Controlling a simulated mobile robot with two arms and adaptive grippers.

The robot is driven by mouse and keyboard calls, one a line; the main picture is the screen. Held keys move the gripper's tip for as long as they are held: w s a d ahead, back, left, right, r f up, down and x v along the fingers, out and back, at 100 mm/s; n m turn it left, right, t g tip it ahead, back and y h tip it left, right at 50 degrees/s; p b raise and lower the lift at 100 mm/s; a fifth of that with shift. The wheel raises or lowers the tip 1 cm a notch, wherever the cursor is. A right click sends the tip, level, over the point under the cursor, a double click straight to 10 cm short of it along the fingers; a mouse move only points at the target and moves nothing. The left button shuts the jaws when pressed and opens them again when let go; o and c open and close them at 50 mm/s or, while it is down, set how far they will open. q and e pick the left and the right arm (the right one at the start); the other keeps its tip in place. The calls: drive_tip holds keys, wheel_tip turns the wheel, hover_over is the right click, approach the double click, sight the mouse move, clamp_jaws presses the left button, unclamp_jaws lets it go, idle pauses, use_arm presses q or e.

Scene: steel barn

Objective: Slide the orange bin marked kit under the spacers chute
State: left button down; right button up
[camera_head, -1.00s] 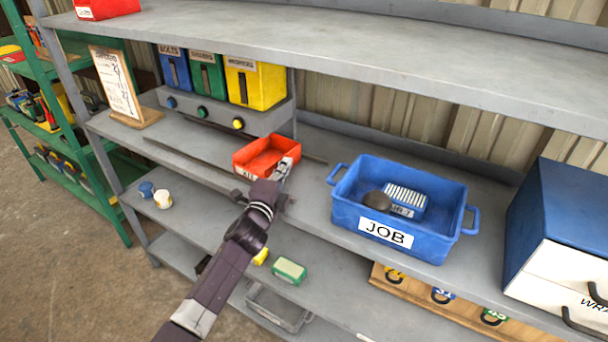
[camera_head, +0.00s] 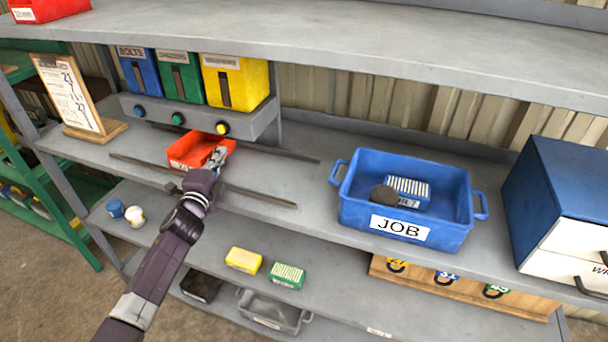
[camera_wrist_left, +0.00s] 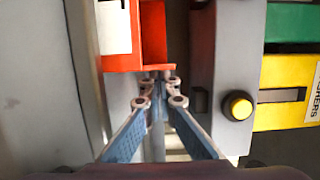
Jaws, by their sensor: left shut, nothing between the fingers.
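The orange-red bin (camera_head: 186,150), with a white label on its front, stands on the middle shelf between two dark rails, in front of the green and yellow chutes. It also shows in the left wrist view (camera_wrist_left: 153,35). The chutes are blue, marked BOLTS (camera_head: 138,75), green (camera_head: 181,80), with a label too small to read, and yellow (camera_head: 236,85), marked WASHERS. My left gripper (camera_head: 217,156) is shut and empty at the bin's right end. In the wrist view the fingertips (camera_wrist_left: 160,82) appear against the bin's edge. My right gripper is not in view.
The grey ledge with knobs (camera_head: 200,122) fronts the chutes. A clipboard stand (camera_head: 75,95) is at left. A blue JOB tote (camera_head: 350,205) and a blue-and-white drawer cabinet (camera_head: 560,200) stand right. Dark rails (camera_head: 240,191) run along the shelf; bare shelf lies right of the bin.

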sight(210, 152)
use_arm(q)
drive_tip(key=shift+w+a+r, duration=0.1)
drive_tip(key=shift+w+a, duration=0.15)
drive_tip(key=shift+a, duration=0.4)
drive_tip(key=shift+w+a+r, duration=0.1)
drive_tip(key=shift+w+a, duration=0.1)
drive_tip(key=shift+a, duration=0.4)
drive_tip(key=shift+w+a+f, duration=0.1)
drive_tip(key=shift+a+f, duration=0.05)
drive_tip(key=shift+a, duration=0.15)
drive_tip(key=shift+d, duration=0.15)
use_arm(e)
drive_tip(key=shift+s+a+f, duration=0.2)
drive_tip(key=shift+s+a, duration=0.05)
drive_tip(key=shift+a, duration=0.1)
